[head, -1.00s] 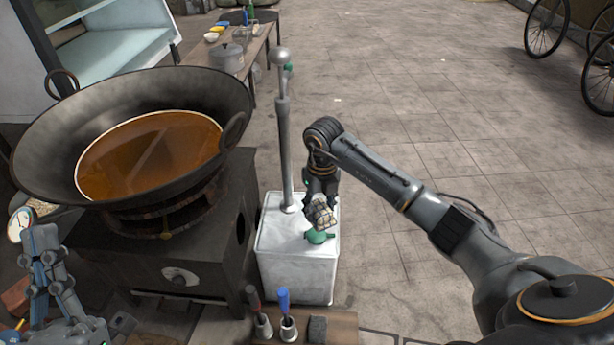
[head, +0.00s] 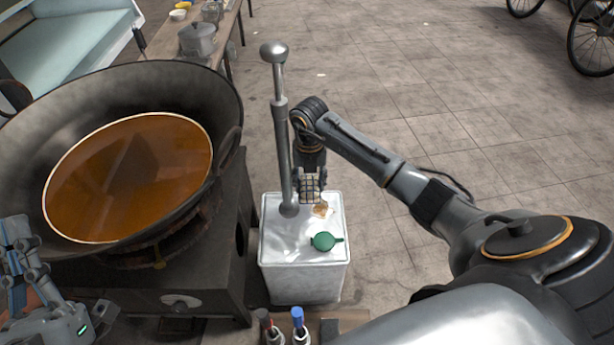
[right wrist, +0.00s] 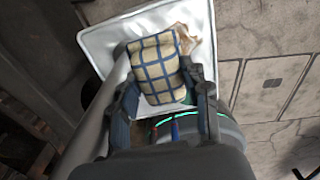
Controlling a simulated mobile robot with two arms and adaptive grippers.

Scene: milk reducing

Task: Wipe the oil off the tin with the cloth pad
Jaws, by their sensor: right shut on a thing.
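The tin (head: 300,283) is a white square can standing on the floor, with a green cap (head: 326,241) on its top. A brown oil stain (head: 322,211) lies on the tin's top near the back right; it also shows in the right wrist view (right wrist: 187,38). My right gripper (head: 311,180) is shut on the cloth pad (right wrist: 153,68), which is cream with a blue grid. The pad is over the back of the tin's top, beside the stain; I cannot tell whether it touches. My left gripper (head: 18,250) is at the left edge, partly cut off.
A metal pump (head: 281,140) stands upright at the tin's top, close left of my right gripper. A large wok of brown liquid (head: 130,175) sits on a dark stove at left. Tool handles (head: 298,318) stand at the front.

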